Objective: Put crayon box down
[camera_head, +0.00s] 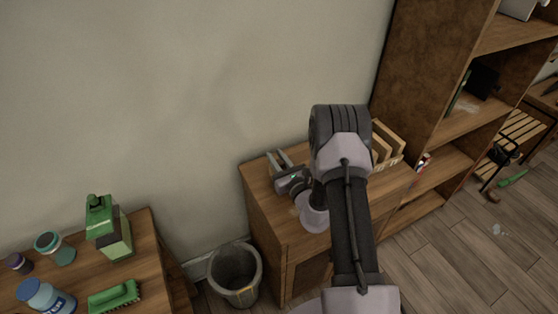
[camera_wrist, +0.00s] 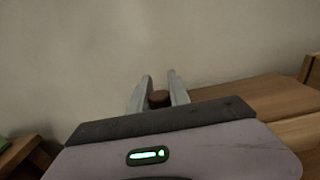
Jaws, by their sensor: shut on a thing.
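My gripper (camera_head: 277,156) is over the back left part of a wooden cabinet (camera_head: 272,212), near the wall. It also shows in the wrist view (camera_wrist: 160,84), its two grey fingers shut on a small brown thing (camera_wrist: 159,98). This held thing appears to be the crayon box; only a small part of it shows, and no label can be read. The wooden cabinet top (camera_wrist: 250,93) spreads to the right of the fingers in the wrist view. I cannot tell whether the held thing touches the cabinet.
A wooden holder with upright slats (camera_head: 385,146) stands on the cabinet, right of my arm. A tall shelf (camera_head: 425,75) rises behind it. A bin (camera_head: 236,275) stands left of the cabinet. The cabinet's front left is bare.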

